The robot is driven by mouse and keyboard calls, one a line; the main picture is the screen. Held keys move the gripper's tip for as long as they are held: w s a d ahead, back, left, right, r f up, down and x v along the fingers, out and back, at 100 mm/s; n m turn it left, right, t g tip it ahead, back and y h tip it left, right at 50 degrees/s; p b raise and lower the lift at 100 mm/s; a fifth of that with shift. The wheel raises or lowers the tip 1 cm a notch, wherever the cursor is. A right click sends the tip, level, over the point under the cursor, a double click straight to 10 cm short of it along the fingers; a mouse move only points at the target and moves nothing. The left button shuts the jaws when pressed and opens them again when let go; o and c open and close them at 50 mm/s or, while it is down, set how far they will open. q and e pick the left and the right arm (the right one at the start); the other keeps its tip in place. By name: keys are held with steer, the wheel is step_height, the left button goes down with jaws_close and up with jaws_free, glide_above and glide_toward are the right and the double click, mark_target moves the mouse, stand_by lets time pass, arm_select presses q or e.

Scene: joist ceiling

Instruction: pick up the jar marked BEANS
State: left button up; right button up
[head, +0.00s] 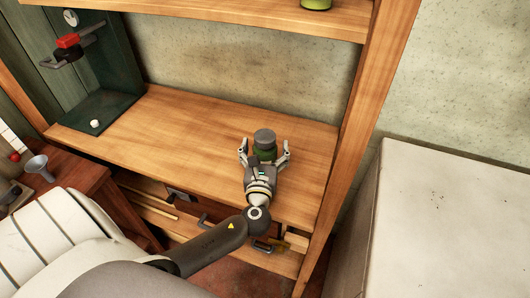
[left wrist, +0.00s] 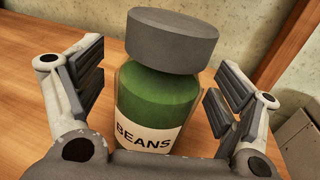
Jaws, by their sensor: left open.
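The jar marked BEANS (left wrist: 158,105) is green with a grey lid and a pale label, and stands on the wooden shelf (head: 190,125). In the head view the jar (head: 264,140) is partly hidden behind my left gripper (head: 264,150). My left gripper is open, with one finger on each side of the jar. In the left wrist view the fingers (left wrist: 160,85) flank the jar, with a visible gap on the left; whether the right finger touches cannot be told. My right gripper is not in view.
A wooden upright (head: 365,110) stands to the right of the jar. An upper shelf (head: 270,17) with a green item (head: 316,4) is above. A small white ball (head: 95,123) lies at the shelf's left. The shelf's middle is clear. A pale box-like block (head: 455,220) stands at right.

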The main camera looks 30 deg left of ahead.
arm_select(q)
steer(key=shift+c, duration=0.4)
steer(key=c, duration=1.2)
steer(key=shift+r, duration=0.1)
steer(key=shift+c, duration=0.7)
steer(key=shift+w, duration=0.1)
